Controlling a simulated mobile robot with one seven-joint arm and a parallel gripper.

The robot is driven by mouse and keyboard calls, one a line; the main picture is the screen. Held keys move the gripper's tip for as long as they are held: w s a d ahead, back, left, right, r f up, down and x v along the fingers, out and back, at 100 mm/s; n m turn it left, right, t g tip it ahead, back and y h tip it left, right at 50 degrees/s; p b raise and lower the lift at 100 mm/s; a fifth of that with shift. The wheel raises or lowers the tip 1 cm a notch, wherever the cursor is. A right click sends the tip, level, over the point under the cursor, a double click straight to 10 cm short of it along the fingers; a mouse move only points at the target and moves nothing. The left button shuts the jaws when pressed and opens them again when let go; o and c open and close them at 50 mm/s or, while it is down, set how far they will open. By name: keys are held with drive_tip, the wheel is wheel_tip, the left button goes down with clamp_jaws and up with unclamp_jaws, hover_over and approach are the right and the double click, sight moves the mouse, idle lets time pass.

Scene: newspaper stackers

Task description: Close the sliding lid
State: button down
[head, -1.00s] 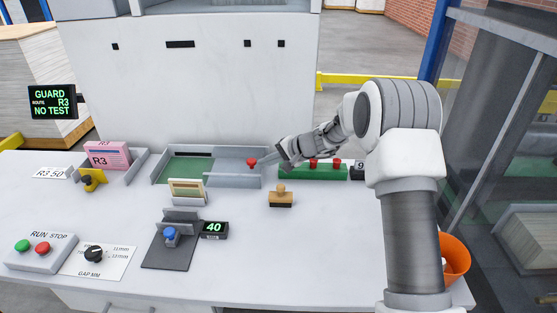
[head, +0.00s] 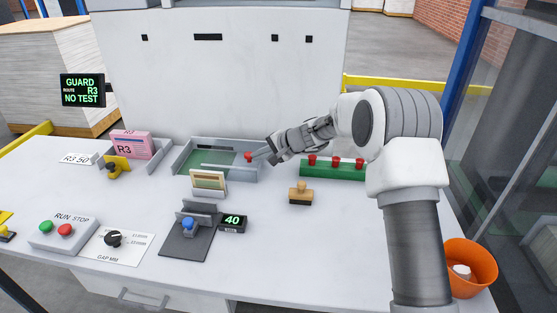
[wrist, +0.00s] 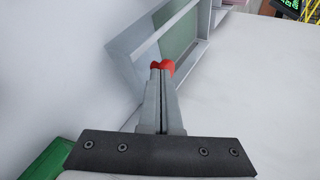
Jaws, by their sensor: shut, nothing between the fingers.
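A shallow grey tray (head: 181,156) with a green floor sits at the back of the bench. A see-through lid with a red knob (head: 248,157) is at its right part; the lid's edges are hard to make out, and some green floor shows left of the knob. My gripper (head: 262,154) is shut and empty, reaching in from the right with its tips at the knob's right side. In the wrist view the closed fingertips (wrist: 162,76) point at the red knob (wrist: 162,66) and partly hide it; they look in contact or very near.
A green block (head: 335,171) with red knobs lies right of the tray. A framed card (head: 208,181) stands before the tray, and a wooden stamp (head: 300,194) lies to its right. A pink pack (head: 130,145) stands left. A white machine wall rises behind.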

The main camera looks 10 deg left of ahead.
sight(227, 164)
drive_tip(key=a, duration=1)
drive_tip(key=shift+w+a+p, duration=0.1)
drive_tip(key=shift+a+p, duration=0.05)
drive_tip(key=shift+p, duration=0.15)
